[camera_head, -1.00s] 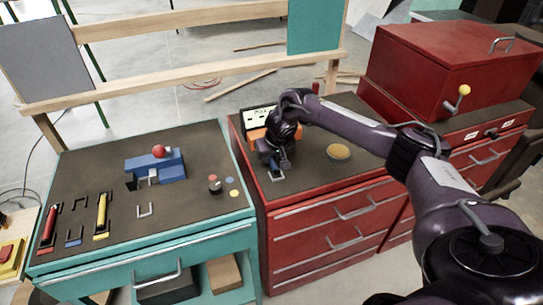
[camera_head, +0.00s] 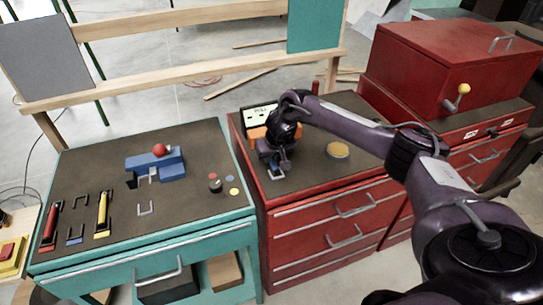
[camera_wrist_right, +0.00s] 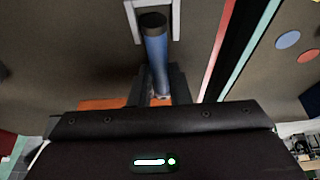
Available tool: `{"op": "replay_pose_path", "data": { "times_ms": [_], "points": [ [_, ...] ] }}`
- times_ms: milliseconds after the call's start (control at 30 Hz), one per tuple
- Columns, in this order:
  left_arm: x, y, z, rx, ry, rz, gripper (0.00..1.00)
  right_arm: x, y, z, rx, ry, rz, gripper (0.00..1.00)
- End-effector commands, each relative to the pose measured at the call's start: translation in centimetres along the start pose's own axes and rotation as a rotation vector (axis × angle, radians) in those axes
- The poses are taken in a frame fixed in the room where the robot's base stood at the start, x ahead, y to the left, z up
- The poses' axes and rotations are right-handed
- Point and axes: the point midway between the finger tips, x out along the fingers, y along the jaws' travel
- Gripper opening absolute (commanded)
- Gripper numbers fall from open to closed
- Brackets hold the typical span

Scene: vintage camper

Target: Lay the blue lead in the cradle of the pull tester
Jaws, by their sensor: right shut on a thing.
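My right gripper (camera_head: 276,163) is low over the red cabinet's top, in front of the pull tester (camera_head: 259,116), which has a lit display and orange parts. In the right wrist view the gripper (camera_wrist_right: 157,97) is shut on the blue lead (camera_wrist_right: 157,60), a blue cylinder with a dark end. The dark end lies between the arms of a pale U-shaped cradle (camera_wrist_right: 131,22). The cradle also shows below the gripper in the head view (camera_head: 277,175). Whether the lead touches the cradle, I cannot tell. My left gripper is out of view.
A round yellow-topped dish (camera_head: 338,150) stands right of the gripper. The teal bench (camera_head: 110,190) at left holds a blue fixture with a red ball (camera_head: 159,150), red (camera_head: 50,226) and yellow (camera_head: 102,214) leads in holders, and small coloured discs. A red chest (camera_head: 445,65) stands at right.

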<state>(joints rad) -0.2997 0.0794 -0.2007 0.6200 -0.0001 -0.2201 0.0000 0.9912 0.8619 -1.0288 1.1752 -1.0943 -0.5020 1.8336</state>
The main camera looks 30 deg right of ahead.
Motion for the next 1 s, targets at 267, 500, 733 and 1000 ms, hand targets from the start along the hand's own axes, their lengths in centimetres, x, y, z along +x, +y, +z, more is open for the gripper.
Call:
{"op": "replay_pose_path", "data": {
  "times_ms": [267,500,733,1000],
  "points": [
    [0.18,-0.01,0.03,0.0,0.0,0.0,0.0,0.41,-0.01,0.14,0.001,0.001,0.0,0.0],
    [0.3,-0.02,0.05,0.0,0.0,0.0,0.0,0.74,-0.01,0.27,0.0,0.001,0.0,0.0],
    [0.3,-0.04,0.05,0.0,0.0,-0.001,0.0,0.79,-0.01,0.32,0.0,0.0,0.0,0.0],
    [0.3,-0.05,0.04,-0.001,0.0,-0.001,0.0,0.8,-0.02,0.34,-0.001,0.0,0.0,0.42]
  ]
}}
